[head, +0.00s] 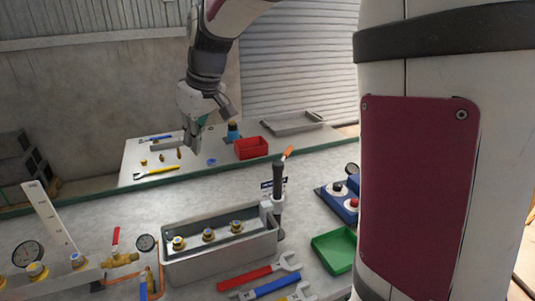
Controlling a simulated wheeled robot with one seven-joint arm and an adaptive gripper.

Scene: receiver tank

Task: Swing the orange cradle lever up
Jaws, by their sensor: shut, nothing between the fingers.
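The orange-tipped lever (288,153) shows near the middle of the head view. Its orange end slants up and to the right, at the top of a dark upright post (279,182) by the right end of a grey metal trough (218,265). I cannot tell how the lever joins the post. My gripper (191,150) hangs pointing down, to the left of the lever and clearly apart from it in the picture. It is shut and holds nothing. Its fingertips are small and partly blurred against the back table.
Several brass fittings stand in the trough. Wrenches (262,275) and a green tray (334,250) lie in front and right. A blue button box (338,200) stands right of the post. Red bin (251,148) sits on the back table. Gauges and valves crowd the left.

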